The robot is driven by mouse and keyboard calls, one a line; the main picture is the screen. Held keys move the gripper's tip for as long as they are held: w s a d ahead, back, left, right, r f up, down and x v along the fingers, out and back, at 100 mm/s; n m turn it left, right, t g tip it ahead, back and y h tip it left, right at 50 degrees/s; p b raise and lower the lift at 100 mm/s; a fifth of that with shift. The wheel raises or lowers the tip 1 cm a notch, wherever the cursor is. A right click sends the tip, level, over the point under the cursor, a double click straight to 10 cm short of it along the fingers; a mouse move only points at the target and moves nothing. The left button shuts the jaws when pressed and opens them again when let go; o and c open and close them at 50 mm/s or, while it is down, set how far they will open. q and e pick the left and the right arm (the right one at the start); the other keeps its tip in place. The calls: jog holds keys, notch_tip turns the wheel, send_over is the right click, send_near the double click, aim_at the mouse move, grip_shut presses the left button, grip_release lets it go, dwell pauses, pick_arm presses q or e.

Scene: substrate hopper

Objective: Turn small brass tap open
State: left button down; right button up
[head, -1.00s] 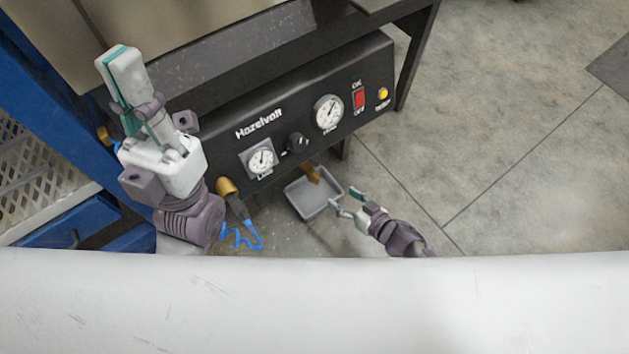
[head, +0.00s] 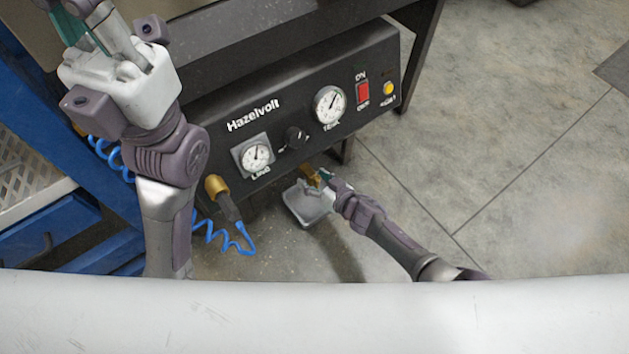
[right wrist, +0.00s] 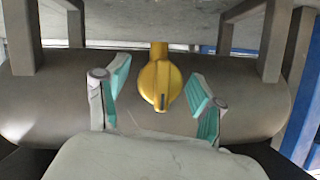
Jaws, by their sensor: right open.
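The small brass tap (right wrist: 160,86) hangs under the machine in the right wrist view, a yellow rounded body with a dark mark low on its face. It also shows in the head view (head: 310,174), partly covered by my right gripper. My right gripper (right wrist: 157,100) is open, with its teal-padded fingers on either side of the tap and a gap on both sides. In the head view my right gripper (head: 324,178) is at the tap below the black panel. My left gripper (head: 80,22) is at the top left, cut by the frame edge; its opening cannot be made out.
The black Hazelvolt panel (head: 290,105) carries two gauges, a knob, a red switch and a yellow button. A brass fitting (head: 216,187) with a blue coiled hose (head: 215,235) is at left. A cylindrical tank (right wrist: 50,90) lies behind the tap.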

jog(key=c, duration=1.2)
jog(key=shift+o, duration=0.2)
jog(key=shift+s+n+t+h, duration=0.1)
jog(key=shift+n+t+h, duration=0.25)
jog(key=shift+n, duration=0.45)
jog(key=shift+n+t+h, duration=0.35)
jog(key=shift+n+h, duration=0.2)
jog(key=shift+n, duration=0.15)
jog(key=o, duration=1.2)
jog(key=shift+c, duration=0.2)
